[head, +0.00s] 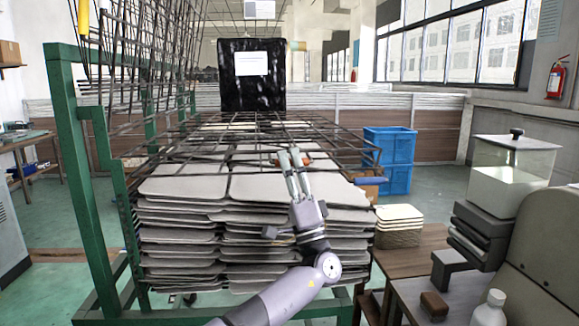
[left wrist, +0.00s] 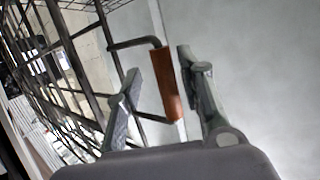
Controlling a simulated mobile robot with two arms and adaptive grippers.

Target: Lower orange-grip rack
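The orange grip (left wrist: 165,85) is a short cylinder on a bent dark rod at the edge of a wire rack (left wrist: 72,60). In the head view a sliver of the orange grip (head: 306,161) shows by my fingertips. Its wire rack (head: 240,130) lies almost flat above stacked grey panels (head: 180,187); I cannot tell if it touches them. My left gripper (head: 291,158) reaches up to the grip from the front. In the left wrist view my left gripper (left wrist: 160,70) is open, with the grip between its fingers and a gap on the left side. My right gripper is out of view.
More wire racks (head: 150,50) stand raised in a green frame (head: 75,170) at left. Blue crates (head: 390,160) stand behind.

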